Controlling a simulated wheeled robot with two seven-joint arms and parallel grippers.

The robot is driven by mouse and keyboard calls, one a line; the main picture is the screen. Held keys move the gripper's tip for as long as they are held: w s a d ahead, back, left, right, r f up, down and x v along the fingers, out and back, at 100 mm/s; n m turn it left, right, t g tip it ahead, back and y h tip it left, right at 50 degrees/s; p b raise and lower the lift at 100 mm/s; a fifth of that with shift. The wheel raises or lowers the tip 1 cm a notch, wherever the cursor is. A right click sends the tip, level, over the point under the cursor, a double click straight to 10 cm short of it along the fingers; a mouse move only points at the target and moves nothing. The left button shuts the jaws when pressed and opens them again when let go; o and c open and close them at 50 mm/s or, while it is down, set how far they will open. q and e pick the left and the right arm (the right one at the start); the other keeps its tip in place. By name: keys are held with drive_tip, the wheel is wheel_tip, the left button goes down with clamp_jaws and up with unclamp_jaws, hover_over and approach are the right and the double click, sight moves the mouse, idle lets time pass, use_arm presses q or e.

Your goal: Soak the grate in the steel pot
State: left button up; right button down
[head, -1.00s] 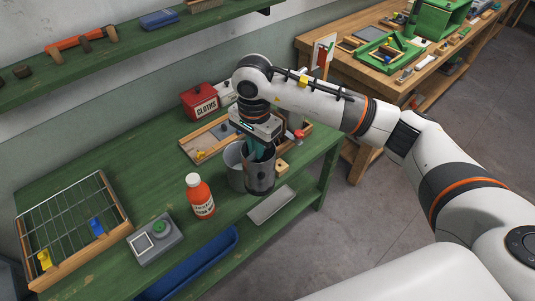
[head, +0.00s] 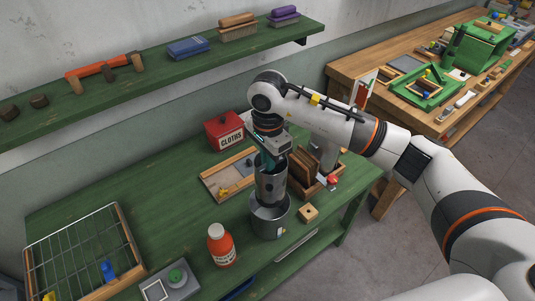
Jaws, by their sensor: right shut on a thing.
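The steel pot (head: 267,229) stands on the green bench near its front edge. My right gripper (head: 268,162) points down and is shut on the rim of a dark grey metal can (head: 271,188). The can is upright over the pot's mouth; I cannot tell whether its bottom is inside the pot. The can hides part of the pot's opening. A small loose grate is not clear to see; one may be hidden in the can. A wire grid in a wooden frame (head: 127,234) lies at the bench's left end. My left gripper is out of view.
An orange bottle (head: 222,249) with a white cap stands left of the pot. A wooden block (head: 308,214) lies right of it. Behind are a wooden tray (head: 211,186), a red cloths tin (head: 224,133) and a wooden holder with brown boards (head: 302,167). The bench's left middle is clear.

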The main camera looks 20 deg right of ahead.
drive_tip(key=shift+w+f, duration=0.15)
drive_tip(key=shift+f, duration=0.8)
drive_tip(key=shift+w+f+b, duration=0.2)
drive_tip(key=shift+f+b, duration=0.45)
drive_tip(key=shift+f, duration=0.4)
drive_tip(key=shift+f+b, duration=0.7)
drive_tip(key=shift+f, duration=1)
drive_tip(key=shift+f+b, duration=0.7)
drive_tip(key=shift+f, duration=0.95)
use_arm(q)
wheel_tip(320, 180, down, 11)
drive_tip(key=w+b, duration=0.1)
drive_tip(key=b, duration=0.5)
use_arm(e)
wheel_tip(320, 180, down, 6)
drive_tip(key=shift+f, duration=0.2)
drive_tip(key=c, duration=1.4)
unclamp_jaws()
